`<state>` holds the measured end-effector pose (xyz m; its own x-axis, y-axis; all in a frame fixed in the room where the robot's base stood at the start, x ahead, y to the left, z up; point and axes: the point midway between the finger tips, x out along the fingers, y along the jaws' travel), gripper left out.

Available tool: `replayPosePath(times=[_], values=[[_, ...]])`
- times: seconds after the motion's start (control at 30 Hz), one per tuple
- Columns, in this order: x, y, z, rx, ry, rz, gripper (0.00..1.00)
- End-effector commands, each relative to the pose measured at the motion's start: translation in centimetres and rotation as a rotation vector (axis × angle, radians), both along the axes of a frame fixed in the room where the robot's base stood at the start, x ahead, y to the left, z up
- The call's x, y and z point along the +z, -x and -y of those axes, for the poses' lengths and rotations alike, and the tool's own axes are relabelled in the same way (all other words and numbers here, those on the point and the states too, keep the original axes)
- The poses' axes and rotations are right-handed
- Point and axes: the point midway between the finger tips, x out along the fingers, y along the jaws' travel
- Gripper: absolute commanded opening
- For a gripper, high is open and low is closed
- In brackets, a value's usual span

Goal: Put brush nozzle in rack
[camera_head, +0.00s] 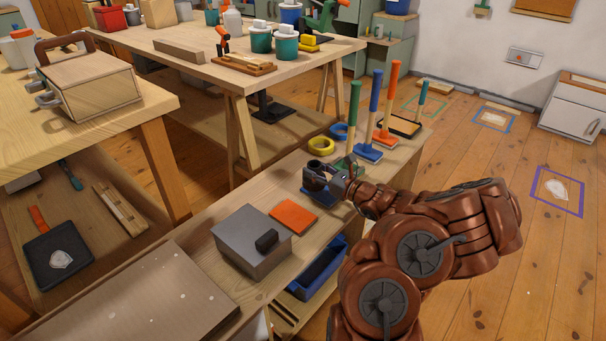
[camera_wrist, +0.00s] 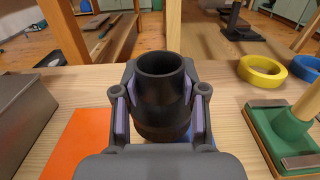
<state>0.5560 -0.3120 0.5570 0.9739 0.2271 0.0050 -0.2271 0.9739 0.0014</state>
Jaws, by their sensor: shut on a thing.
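My gripper (camera_wrist: 160,110) is shut on a dark, hollow, round nozzle (camera_wrist: 160,75), its open end facing up in the wrist view. I take this to be the brush nozzle; no bristles show. In the head view, my gripper (camera_head: 330,182) and the nozzle (camera_head: 314,178) are over the wooden bench, beside the green-headed brush. My gripper hides the nozzle's lower part. A low wooden holder (camera_head: 262,70) with an orange-handled tool stands on the far table. I cannot tell whether it is the rack.
An orange sheet (camera_head: 293,216) and a grey box (camera_head: 250,247) lie nearby on the bench. Yellow tape (camera_head: 321,146), blue tape (camera_head: 340,131) and several upright long-handled brushes, one blue (camera_head: 369,152), stand beyond. A blue bin (camera_head: 318,270) is below.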

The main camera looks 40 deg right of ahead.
Motion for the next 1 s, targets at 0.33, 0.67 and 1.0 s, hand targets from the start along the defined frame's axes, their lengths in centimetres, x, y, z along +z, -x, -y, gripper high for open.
replayPosePath(times=[0.33,0.67,1.0], values=[[-1.0,-4.7,2.8,0.002,0.004,-0.004,0.00],[-1.4,-9.3,5.7,0.001,0.005,-0.002,0.00],[-1.3,-11.8,7.3,0.000,0.001,0.002,0.00]])
